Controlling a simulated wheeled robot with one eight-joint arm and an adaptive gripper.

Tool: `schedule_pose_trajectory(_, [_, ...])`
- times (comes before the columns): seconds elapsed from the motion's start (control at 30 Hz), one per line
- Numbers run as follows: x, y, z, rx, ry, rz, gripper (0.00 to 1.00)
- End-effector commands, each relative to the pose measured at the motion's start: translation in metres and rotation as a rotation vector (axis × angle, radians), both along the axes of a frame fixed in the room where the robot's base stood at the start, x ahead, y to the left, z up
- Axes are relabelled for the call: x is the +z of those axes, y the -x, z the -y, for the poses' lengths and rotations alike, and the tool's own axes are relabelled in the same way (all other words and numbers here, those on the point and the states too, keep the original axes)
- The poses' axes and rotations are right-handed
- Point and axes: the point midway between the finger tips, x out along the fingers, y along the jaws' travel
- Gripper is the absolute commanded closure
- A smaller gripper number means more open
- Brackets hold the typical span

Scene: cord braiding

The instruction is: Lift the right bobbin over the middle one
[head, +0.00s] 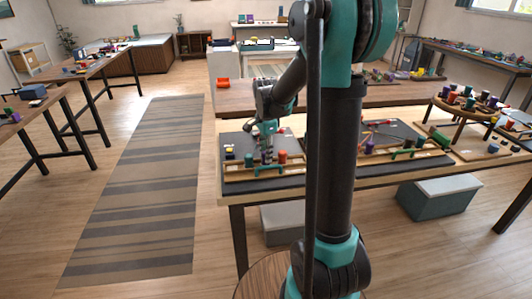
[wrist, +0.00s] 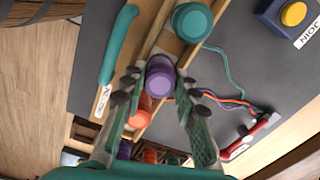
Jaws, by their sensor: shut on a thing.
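My gripper (wrist: 160,78) is shut on the purple bobbin (wrist: 160,82), its fingers on either side of it. The purple bobbin also shows in the head view (head: 266,158), between the teal bobbin (head: 249,160) and the orange bobbin (head: 283,157). In the wrist view the teal bobbin (wrist: 192,22) stands above the purple one, in the wooden rack (wrist: 217,8). The orange bobbin (wrist: 140,112) is below it, partly hidden. I cannot tell whether the purple bobbin is clear of the rack.
Teal, orange and purple cords (wrist: 228,96) run to a red clamp (wrist: 258,132) on the dark mat. A teal bar (wrist: 118,45) lies along the rack's side. A blue box with a yellow button (wrist: 292,14) is at the upper right. More bobbins (wrist: 150,156) stand below.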

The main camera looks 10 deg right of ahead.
Motion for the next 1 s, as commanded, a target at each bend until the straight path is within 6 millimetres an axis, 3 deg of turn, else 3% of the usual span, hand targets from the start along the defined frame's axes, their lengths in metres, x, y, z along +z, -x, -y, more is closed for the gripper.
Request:
schedule_pose_trajectory(0.5, [-0.0047,0.0,0.0,0.0,0.0,0.0,1.0])
schedule_pose_trajectory(0.53, [-0.0047,0.0,0.0,0.0,0.0,0.0,0.69])
schedule_pose_trajectory(0.7, [-0.0047,0.0,0.0,0.0,0.0,0.0,0.47])
schedule_pose_trajectory(1.0, [-0.0041,0.0001,0.0,0.0,0.0,0.0,0.47])
